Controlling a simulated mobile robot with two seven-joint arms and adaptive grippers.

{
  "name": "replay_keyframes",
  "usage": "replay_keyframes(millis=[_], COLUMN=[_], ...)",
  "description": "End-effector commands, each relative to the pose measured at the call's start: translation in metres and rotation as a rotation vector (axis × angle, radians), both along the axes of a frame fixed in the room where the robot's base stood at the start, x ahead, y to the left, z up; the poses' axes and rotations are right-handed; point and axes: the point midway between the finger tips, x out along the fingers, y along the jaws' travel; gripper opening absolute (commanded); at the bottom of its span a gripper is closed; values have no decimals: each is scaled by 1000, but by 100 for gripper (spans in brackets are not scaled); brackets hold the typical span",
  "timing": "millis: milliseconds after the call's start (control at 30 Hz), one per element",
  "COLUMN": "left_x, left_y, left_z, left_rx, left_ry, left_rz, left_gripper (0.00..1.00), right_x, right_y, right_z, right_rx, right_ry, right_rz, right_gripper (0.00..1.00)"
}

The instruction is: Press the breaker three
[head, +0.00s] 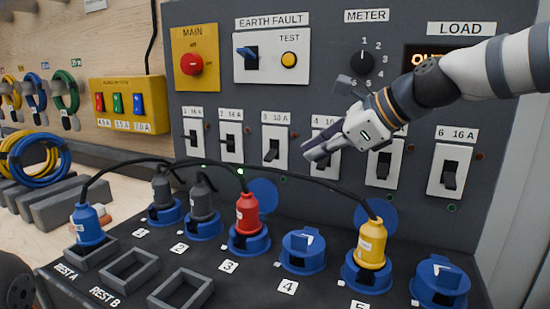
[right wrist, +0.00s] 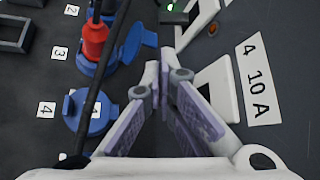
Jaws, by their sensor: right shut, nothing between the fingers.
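Breaker three (head: 272,151) is a black toggle on a white plate labelled "3 10 A", in the row on the grey panel in the head view. Its toggle appears tilted down. Part of its white plate (right wrist: 203,14) shows at the top of the right wrist view. My right gripper (head: 308,155) is shut and empty, its fingertips right of breaker three, over the plate of breaker four (head: 325,122). The gripper (right wrist: 165,72) partly hides breaker four's plate in the right wrist view. I see no contact with breaker three's toggle.
Below the breakers are blue sockets holding a red plug (head: 247,211), a yellow plug (head: 371,243) and grey plugs. Black cables arch in front of the panel's lower part. Breaker two (head: 230,142) stands left of breaker three; a red MAIN button (head: 191,65) is above.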

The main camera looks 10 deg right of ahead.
Motion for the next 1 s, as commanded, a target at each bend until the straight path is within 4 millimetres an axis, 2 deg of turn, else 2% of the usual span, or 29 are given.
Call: replay_keyframes(millis=[467, 600, 800, 1000], left_x=[-1, -1, -15, -21], left_y=[0, 0, 0, 0], left_z=[0, 0, -13, -18], left_rx=[0, 0, 0, 0], left_ry=[2, 3, 55, 77], left_rz=[0, 0, 0, 0], left_gripper=[0, 0, 0, 0], right_x=[2, 15, 42, 58], right_y=[2, 14, 36, 50], right_z=[-2, -16, -48, -60], right_rx=[-2, 0, -2, -1], right_ry=[-1, 3, 10, 4], right_rz=[1, 2, 2, 1], right_gripper=[0, 0, 0, 0])
